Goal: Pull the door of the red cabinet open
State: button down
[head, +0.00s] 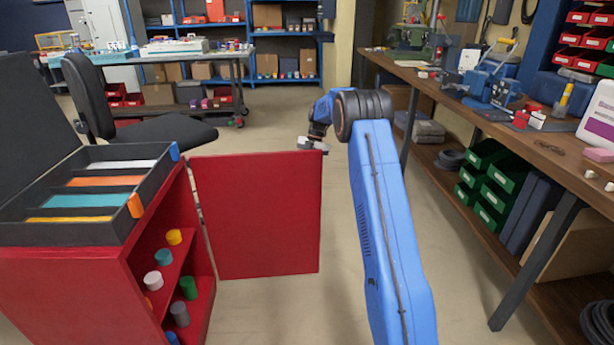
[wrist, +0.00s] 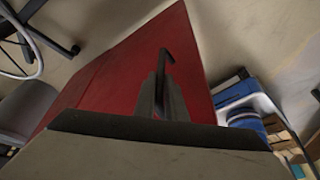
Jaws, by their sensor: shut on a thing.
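The red cabinet (head: 70,275) stands at the lower left of the head view, its front uncovered. Its red door (head: 262,215) is swung wide open and extends to the right from the cabinet's edge. In the wrist view the door (wrist: 125,65) fills the middle, with a dark handle (wrist: 166,53) on it. My gripper (wrist: 160,90) is shut on this handle. In the head view my gripper (head: 314,145) is at the door's upper free corner; its fingertips and the handle are hidden behind the door.
An open compartment tray (head: 110,232) sits on the cabinet. Several coloured cylinders, including a green one (head: 188,287), stand on its shelves. A black chair (head: 160,135) is behind the door. A long workbench (head: 545,155) runs along the right. Bare floor (head: 285,305) lies before the door.

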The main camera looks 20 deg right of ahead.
jog(key=c, duration=1.8)
grip_release()
jog(key=shift+a, duration=0.25)
jog(key=shift+d+r, duration=0.1)
jog(key=shift+v, duration=8.6)
jog(key=shift+r, duration=0.1)
